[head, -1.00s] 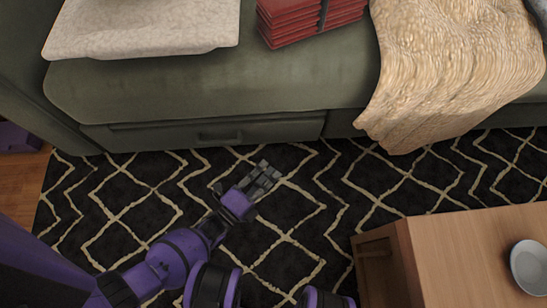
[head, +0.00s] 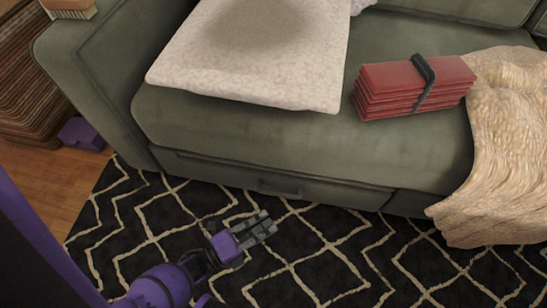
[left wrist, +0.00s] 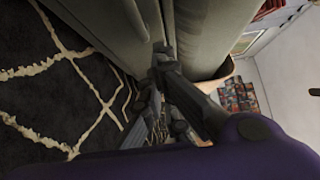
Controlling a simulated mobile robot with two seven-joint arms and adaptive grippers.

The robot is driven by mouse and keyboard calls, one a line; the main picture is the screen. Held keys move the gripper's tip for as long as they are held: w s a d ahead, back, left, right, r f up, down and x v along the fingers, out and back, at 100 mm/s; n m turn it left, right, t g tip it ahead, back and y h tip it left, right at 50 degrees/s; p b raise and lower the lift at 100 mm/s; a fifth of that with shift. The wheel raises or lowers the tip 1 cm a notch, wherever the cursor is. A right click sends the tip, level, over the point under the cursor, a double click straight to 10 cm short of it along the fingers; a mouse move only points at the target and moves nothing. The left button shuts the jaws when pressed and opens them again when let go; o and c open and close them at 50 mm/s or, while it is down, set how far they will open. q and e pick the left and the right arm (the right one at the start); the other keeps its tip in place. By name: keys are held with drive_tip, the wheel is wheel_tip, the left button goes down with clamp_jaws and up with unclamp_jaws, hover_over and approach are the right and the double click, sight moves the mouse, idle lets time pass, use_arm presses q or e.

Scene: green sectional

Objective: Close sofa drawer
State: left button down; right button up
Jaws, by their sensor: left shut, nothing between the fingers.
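The sofa drawer (head: 225,178) is a wide grey-green front low on the green sofa, with a dark handle (head: 278,188). It looks flush or nearly flush with the sofa base; a small gap cannot be told. My left gripper (head: 266,222) is over the rug, just in front of and below the handle, apart from it in the head view. Its fingers are shut and empty. In the left wrist view the gripper (left wrist: 152,75) points toward the sofa front, and contact is unclear. My right gripper is not in view.
On the sofa (head: 400,150) lie a pale cushion (head: 250,60), a strapped red folded stack (head: 415,88) and a beige blanket (head: 510,130). A black patterned rug (head: 330,250) covers the floor in front. Wood floor and a woven basket (head: 30,90) are at the left.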

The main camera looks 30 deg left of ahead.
use_arm(q)
drive_tip(key=w+a+b+x, duration=0.1)
drive_tip(key=a+b+x, duration=0.1)
drive_tip(key=x, duration=1)
drive_tip(key=shift+w+b, duration=0.3)
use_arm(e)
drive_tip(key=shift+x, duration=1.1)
use_arm(q)
drive_tip(key=shift+a, duration=0.15)
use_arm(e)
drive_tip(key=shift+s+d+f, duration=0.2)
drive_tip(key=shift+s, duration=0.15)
